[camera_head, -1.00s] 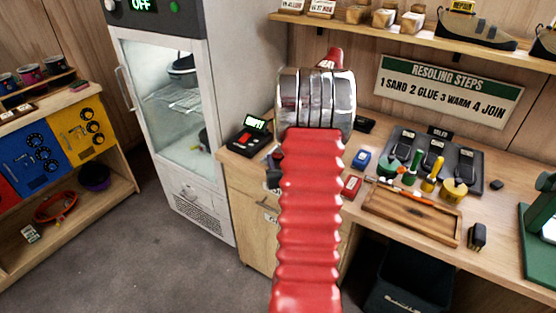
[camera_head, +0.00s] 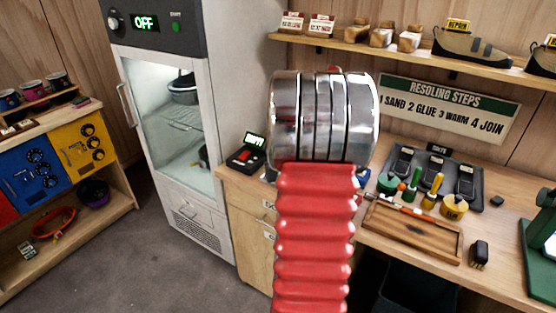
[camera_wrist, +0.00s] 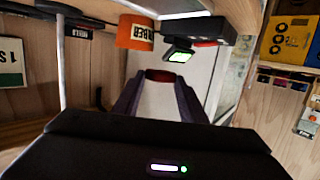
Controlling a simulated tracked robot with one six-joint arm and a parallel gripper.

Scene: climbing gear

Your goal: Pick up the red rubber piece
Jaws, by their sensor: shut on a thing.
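In the wrist view, my gripper (camera_wrist: 160,82) is shut on the red rubber piece (camera_wrist: 160,75).
An orange holder (camera_wrist: 136,32) with a partly readable label is near the fingers in the wrist view. A black device with a lit screen (camera_head: 254,142) stands at the bench's left end.

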